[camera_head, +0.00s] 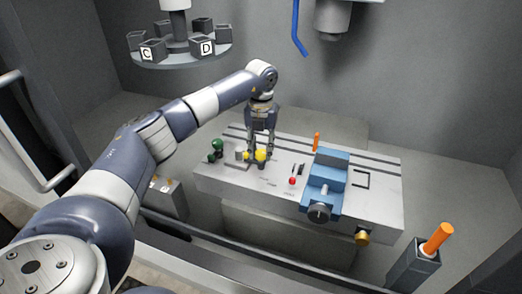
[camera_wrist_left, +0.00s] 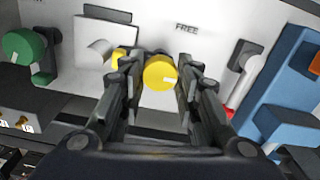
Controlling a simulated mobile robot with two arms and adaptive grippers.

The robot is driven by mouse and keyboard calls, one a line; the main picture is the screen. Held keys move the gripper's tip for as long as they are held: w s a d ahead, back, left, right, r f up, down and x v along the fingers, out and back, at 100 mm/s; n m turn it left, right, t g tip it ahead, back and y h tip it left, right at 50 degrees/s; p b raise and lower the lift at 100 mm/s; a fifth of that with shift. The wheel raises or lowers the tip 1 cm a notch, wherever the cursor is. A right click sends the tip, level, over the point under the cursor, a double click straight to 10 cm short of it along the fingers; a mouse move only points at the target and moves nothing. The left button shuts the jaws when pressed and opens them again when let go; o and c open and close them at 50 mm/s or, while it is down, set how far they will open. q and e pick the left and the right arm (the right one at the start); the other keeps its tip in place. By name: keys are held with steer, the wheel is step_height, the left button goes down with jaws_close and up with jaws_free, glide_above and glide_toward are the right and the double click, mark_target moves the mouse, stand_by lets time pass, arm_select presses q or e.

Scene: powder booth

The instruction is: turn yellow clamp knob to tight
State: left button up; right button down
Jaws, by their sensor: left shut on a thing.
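The yellow clamp knob (camera_head: 261,157) stands on the pale bench plate, left of its middle. In the left wrist view the yellow knob (camera_wrist_left: 158,74) is round, with a short white mark pointing to the right. My left gripper (camera_head: 260,152) reaches down over it from above. In the wrist view the left gripper's fingers (camera_wrist_left: 164,66) are on either side of the knob, shut on it. The label FREE (camera_wrist_left: 187,28) shows beyond the knob. Any label for tight is hidden or out of view. My right gripper is not in view.
A green knob (camera_head: 217,144) stands to the left. A red button (camera_head: 292,181) and a blue vise (camera_head: 326,178) are to the right. An orange pin (camera_head: 317,141) stands behind the vise. An orange-handled tool (camera_head: 437,237) sits in a grey holder (camera_head: 413,268). A carousel (camera_head: 180,53) hangs above left.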

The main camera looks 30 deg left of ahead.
mark_target(261, 152)
arm_select(q)
steer(key=m+b, duration=0.1)
steer(key=m, duration=0.4)
steer(key=shift+m, duration=0.3)
steer(key=m, duration=0.5)
steer(key=shift+w+r+m+b, duration=0.1)
steer(key=shift+m+b, duration=0.2)
steer(key=o, duration=1.1)
step_height(261, 152, up, 12)
steer(key=shift+f, duration=0.1)
stand_by(0.3)
